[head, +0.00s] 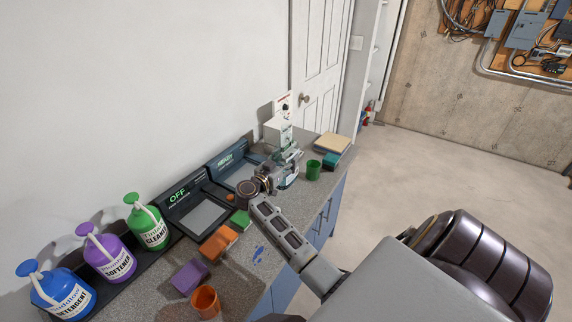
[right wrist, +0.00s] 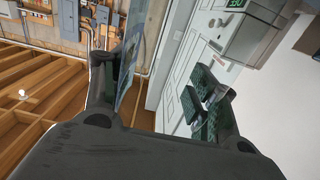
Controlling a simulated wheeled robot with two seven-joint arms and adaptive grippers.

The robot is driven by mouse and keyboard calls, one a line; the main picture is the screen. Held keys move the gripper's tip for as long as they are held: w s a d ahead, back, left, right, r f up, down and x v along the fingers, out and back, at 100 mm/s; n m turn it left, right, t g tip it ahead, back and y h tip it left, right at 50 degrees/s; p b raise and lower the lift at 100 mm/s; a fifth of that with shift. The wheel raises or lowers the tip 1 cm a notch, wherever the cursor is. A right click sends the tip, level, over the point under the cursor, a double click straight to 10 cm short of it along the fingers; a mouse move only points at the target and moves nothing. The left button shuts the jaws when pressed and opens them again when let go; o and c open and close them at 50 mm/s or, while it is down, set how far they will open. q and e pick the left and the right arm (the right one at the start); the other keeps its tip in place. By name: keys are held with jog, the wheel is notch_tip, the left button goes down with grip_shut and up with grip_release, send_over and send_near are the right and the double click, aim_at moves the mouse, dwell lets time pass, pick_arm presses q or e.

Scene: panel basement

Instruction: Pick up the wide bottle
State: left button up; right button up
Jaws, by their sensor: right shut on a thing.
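My right gripper (head: 284,168) is over the far part of the grey counter, with its arm coming in from the lower right. It is shut on a clear, glassy wide bottle (head: 291,178), mostly hidden by the fingers in the head view. In the right wrist view, the fingers of my right gripper (right wrist: 168,92) stand well apart, and a thin bluish, see-through strip shows by the left finger. I cannot tell whether the bottle touches the counter. My left gripper is not in view.
Green cleaner (head: 148,226), purple softener (head: 107,250) and blue detergent (head: 62,292) bottles stand at the left. Two dark scale-like devices (head: 203,213) lie along the wall. A green cup (head: 314,170), orange cup (head: 205,302) and coloured blocks (head: 218,243) are on the counter.

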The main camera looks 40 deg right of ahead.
aim_at(286, 150)
jog(key=shift+r, duration=1.75)
jog(key=shift+r, duration=0.15)
